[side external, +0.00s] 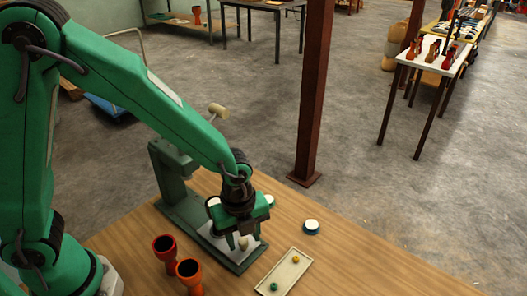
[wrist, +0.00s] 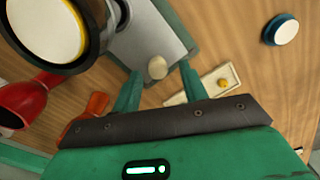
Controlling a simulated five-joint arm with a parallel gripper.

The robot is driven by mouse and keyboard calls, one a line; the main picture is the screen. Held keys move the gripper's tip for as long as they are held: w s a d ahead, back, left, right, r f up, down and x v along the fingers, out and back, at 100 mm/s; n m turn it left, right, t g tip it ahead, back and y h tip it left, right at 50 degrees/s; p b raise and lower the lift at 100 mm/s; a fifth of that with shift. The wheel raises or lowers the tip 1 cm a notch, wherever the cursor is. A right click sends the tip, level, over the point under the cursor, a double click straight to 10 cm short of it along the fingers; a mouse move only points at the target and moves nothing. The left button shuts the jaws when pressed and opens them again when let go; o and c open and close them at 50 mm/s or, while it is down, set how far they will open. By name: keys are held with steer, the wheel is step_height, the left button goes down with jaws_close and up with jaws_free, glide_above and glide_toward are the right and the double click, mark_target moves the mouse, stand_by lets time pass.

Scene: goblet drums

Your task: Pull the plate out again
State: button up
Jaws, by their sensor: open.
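The pale grey plate (wrist: 150,35) lies in the dark green base of a press-like stand (side external: 172,180). A small cream knob (wrist: 157,67) stands near the plate's front end, and it also shows in the side view (side external: 243,243). My gripper (side external: 243,238) is open above the plate's front end, its fingers pointing down on either side of the knob. In the wrist view the gripper (wrist: 158,85) has visible gaps between both fingers and the knob. My gripper hides part of the plate in the side view.
A red goblet drum (side external: 163,246) and an orange one (side external: 189,272) stand left of the base. A cream tray (side external: 285,272) with a green and a yellow piece lies to the right. A blue-rimmed white disc (side external: 312,227) lies behind it. The table's right side is clear.

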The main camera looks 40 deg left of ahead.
steer(key=shift+s+r, duration=0.1)
steer(key=shift+r, duration=3.45)
step_height(320, 180, up, 6)
steer(key=s+a+r+n+t, duration=0.2)
steer(key=s+a+r+n, duration=0.1)
steer(key=a+n, duration=0.6)
steer(key=s+a+r+n+t, duration=0.3)
steer(key=s+a+n, duration=0.3)
steer(key=n, duration=0.8)
steer(key=shift+s+a+r, duration=0.15)
steer(key=shift+a+r, duration=0.65)
steer(key=shift+a, duration=0.65)
